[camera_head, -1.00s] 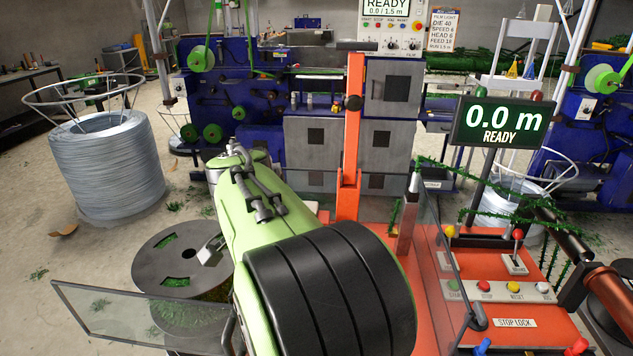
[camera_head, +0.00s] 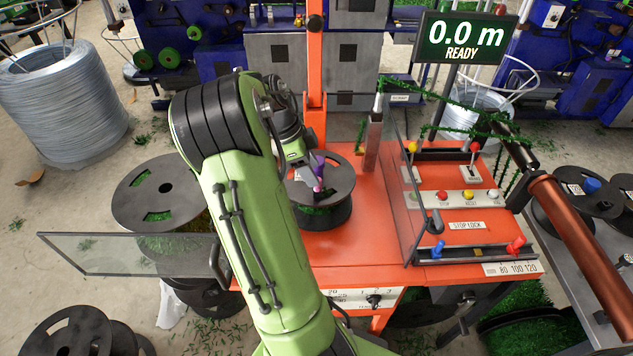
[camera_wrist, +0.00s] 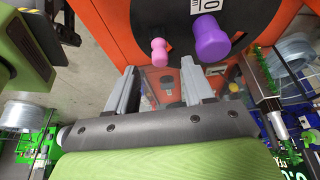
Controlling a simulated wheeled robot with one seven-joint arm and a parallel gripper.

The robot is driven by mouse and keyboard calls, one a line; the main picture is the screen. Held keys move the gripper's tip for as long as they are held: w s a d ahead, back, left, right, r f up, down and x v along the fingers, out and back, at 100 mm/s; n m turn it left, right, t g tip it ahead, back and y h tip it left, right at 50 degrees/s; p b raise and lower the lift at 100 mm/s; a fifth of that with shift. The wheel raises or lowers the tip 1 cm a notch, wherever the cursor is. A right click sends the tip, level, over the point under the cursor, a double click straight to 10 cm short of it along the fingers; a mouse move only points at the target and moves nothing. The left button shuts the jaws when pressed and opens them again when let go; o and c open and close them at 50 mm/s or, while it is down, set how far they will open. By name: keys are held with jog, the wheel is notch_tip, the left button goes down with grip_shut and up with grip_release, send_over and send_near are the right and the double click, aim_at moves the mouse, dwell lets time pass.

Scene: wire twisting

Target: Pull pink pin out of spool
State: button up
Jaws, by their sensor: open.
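The pink pin (camera_wrist: 159,52) shows in the wrist view just beyond my fingertips and roughly between them. It stands at the edge of a black surface, beside a thicker purple peg (camera_wrist: 212,36). In the head view, the pink pin (camera_head: 318,187) shows as a small spot at the black spool (camera_head: 340,190) on the orange machine. My gripper (camera_wrist: 156,78) is open, its two grey fingers apart with nothing between them. In the head view, my gripper (camera_head: 304,180) is over the spool and partly hides it. Contact with the pin cannot be told.
A clear panel (camera_head: 130,254) juts out at the left, and another clear guard stands right of the spool. The control panel (camera_head: 455,200) has buttons and levers. A display (camera_head: 461,38) reads 0.0 m READY. The orange deck right of the spool is clear.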

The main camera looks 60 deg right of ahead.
jog(key=x, duration=0.4)
jog(key=shift+s+f+b, duration=0.1)
jog(key=shift+f+b, duration=0.25)
jog(key=shift+c, duration=0.3)
jog(key=shift+d, duration=0.1)
grip_shut()
jog(key=shift+o, duration=0.3)
grip_release()
jog(key=shift+r, duration=0.1)
jog(key=p+v, duration=0.4)
jog(key=v, duration=1.1)
jog(key=shift+r, duration=0.3)
